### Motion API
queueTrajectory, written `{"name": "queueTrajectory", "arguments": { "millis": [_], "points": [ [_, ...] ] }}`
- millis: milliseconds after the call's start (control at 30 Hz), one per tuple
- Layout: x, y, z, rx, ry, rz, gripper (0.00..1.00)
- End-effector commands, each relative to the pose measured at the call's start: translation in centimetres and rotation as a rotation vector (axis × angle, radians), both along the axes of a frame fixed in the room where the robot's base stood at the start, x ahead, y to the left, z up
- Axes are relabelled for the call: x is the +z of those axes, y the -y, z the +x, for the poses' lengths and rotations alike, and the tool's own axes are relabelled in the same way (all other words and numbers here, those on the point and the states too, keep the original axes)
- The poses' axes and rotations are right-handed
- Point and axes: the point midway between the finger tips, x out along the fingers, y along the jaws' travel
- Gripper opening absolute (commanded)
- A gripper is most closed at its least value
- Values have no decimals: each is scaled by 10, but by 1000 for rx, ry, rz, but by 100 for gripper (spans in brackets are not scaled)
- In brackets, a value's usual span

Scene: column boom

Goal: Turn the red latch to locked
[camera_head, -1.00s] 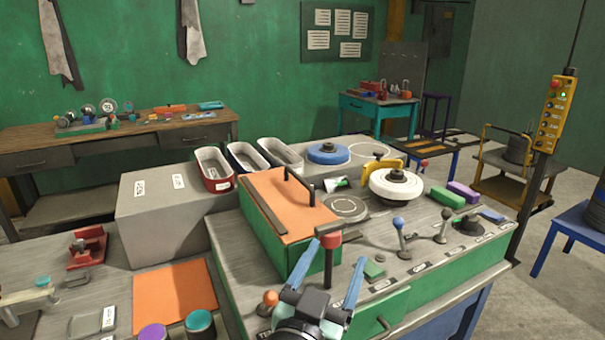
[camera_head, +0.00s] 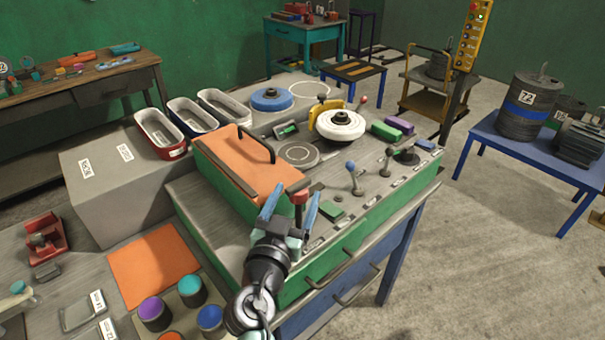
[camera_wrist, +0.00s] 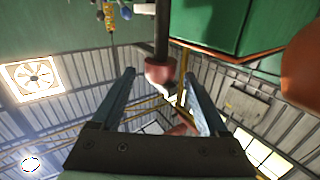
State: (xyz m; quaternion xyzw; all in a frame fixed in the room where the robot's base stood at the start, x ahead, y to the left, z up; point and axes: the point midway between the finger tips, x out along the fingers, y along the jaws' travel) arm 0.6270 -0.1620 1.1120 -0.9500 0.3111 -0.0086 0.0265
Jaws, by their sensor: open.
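A red-topped lever (camera_head: 300,197) on a dark stem stands at the front edge of the green workbench, beside the orange-topped box; I take it for the red latch. In the wrist view its red knob (camera_wrist: 160,72) shows between the fingers, with the stem rising above it in the picture. My gripper (camera_head: 295,202) has two blue fingers, open, one on either side of the knob in the picture. A gap shows beside the knob, and no grip is seen. The foot of the lever is partly hidden by my gripper. I cannot read the latch's setting.
The orange-topped box (camera_head: 235,170) with its black handle stands just behind the lever. Blue (camera_head: 350,166) and dark levers (camera_head: 388,152) stand to the right. An orange rounded thing (camera_wrist: 302,65) is close at the wrist view's right edge. The floor at right front is open.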

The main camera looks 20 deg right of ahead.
Motion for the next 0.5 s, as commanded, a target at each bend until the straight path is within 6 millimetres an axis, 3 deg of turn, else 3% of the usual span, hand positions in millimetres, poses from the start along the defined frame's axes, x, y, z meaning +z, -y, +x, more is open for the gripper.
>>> {"name": "queueTrajectory", "arguments": {
  "millis": [200,500],
  "points": [
    [2,22,27,-3,0,1,77],
    [0,33,44,-1,-1,-1,77]
  ]
}}
